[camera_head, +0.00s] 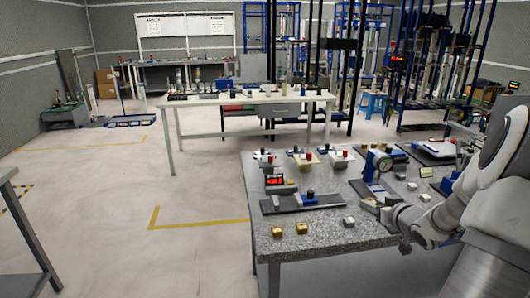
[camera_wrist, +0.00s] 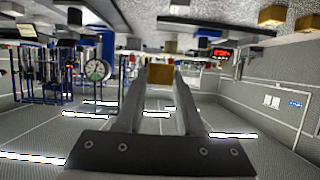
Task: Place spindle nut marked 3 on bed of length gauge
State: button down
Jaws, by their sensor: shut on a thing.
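My gripper (camera_wrist: 160,72) is shut on a brass-coloured block (camera_wrist: 160,76), taken to be the spindle nut; no number on it is legible. In the head view my gripper (camera_head: 373,206) is over the right part of the granite table, and the held nut cannot be made out. A unit with a red display (camera_head: 276,181) stands at the table's left side, behind a long dark bed (camera_head: 283,205) with a black knob. This looks like the length gauge, left of my gripper. The upside-down wrist view also shows the display (camera_wrist: 222,53) and bed (camera_wrist: 215,27).
Two brass blocks (camera_head: 277,232) (camera_head: 302,228) lie at the granite table's (camera_head: 330,238) front left. Silver blocks (camera_head: 349,221) (camera_head: 411,186) lie near my gripper. A dial gauge stand (camera_head: 383,164) rises behind it. Several small fixtures line the table's back.

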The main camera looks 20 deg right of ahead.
jog(key=w+a+r+n+y+p, duration=0.2)
jog(key=a, duration=1.1)
jog(key=w+a+r+n+y+p, duration=0.2)
jog(key=a+y, duration=0.1)
jog(key=a, duration=1.1)
jog(key=w+a+r+n+y+p, duration=0.2)
jog(key=w+a+r, duration=0.1)
jog(key=a, duration=1)
jog(key=d+f+m+h+b, duration=0.2)
jog(key=d, duration=0.9)
jog(key=d+f+m+h+b, duration=0.1)
jog(key=d+f+h+b, duration=0.1)
jog(key=d, duration=0.9)
jog(key=s+d+f+m+h, duration=0.1)
jog(key=s+d, duration=0.1)
jog(key=d, duration=0.4)
jog(key=s+d+f+m+h+b, duration=0.1)
jog(key=s+d, duration=0.1)
jog(key=d, duration=0.4)
jog(key=s+d+f+m+h+b, duration=0.1)
jog(key=s+d, duration=0.2)
jog(key=d, duration=0.3)
jog(key=b, duration=0.5)
send_over(327, 232)
notch_tip(327, 232, down, 7)
jog(key=shift+f, duration=0.1)
jog(key=shift+f+b, duration=0.45)
jog(key=shift+f, duration=1.25)
